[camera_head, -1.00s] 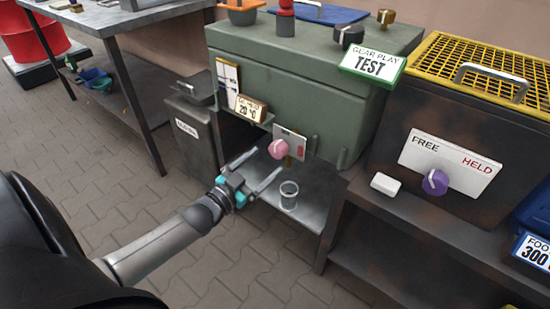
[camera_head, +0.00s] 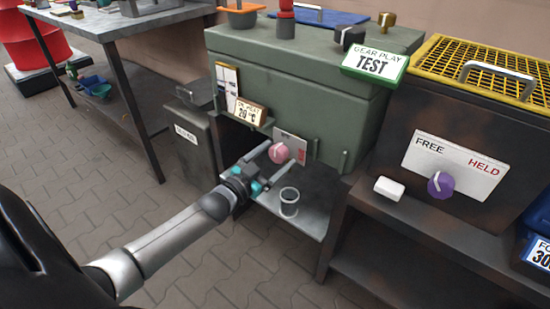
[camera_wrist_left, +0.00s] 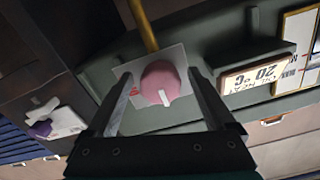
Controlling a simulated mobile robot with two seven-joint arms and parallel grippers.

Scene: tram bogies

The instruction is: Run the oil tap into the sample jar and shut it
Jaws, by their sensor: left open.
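The oil tap has a pink round knob (camera_head: 278,153) on a pale plate on the front of the green gearbox case (camera_head: 290,90). In the left wrist view the knob (camera_wrist_left: 158,83) lies between my finger tips, its white mark pointing down in the picture; a brass pipe (camera_wrist_left: 143,25) runs from behind the plate. The sample jar (camera_head: 289,200) stands upright on the grey shelf below the knob. My left gripper (camera_head: 270,160) is open, its fingers reaching toward the knob; contact cannot be told. My right gripper is not in view.
A small sign reading 20 °C (camera_head: 248,111) hangs left of the knob. A grey bin (camera_head: 190,138) stands left of the shelf. At right is a brown case with a purple knob (camera_head: 440,185) and a white block (camera_head: 389,189). The paved floor at front is clear.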

